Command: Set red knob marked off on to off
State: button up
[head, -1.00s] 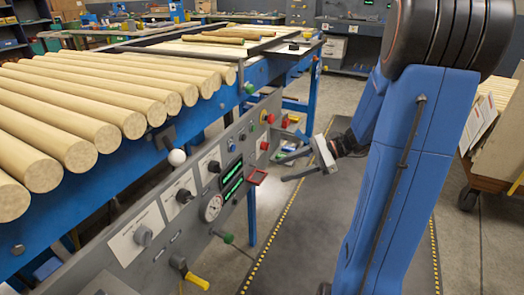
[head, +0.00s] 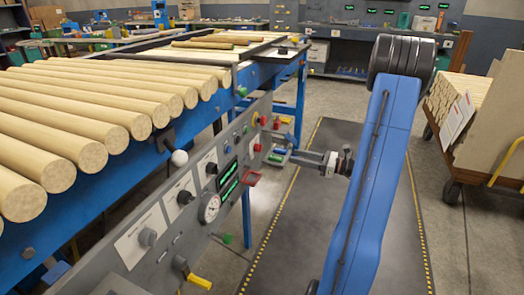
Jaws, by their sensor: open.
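The red knob (head: 257,147) is small on the grey sloped control panel (head: 160,262), near its far end. Its off and on marks are too small to read, and I cannot tell which way it points. My gripper (head: 279,158) is to the right of the knob, with its fingers reaching left toward the panel face. It is open and empty. It appears apart from the knob, though the exact gap is hard to judge.
A red emergency button on yellow (head: 262,120) sits above the knob, and a red bracket (head: 251,177) juts out below it. Green displays (head: 229,168) and a gauge (head: 210,208) lie nearer. Wooden rods (head: 110,105) fill the line's top. The floor mat (head: 290,250) is clear.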

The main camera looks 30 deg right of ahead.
aim_at(258, 148)
jog(key=x, duration=1.5)
jog(key=shift+w+a, duration=0.2)
jog(key=c, duration=1.1)
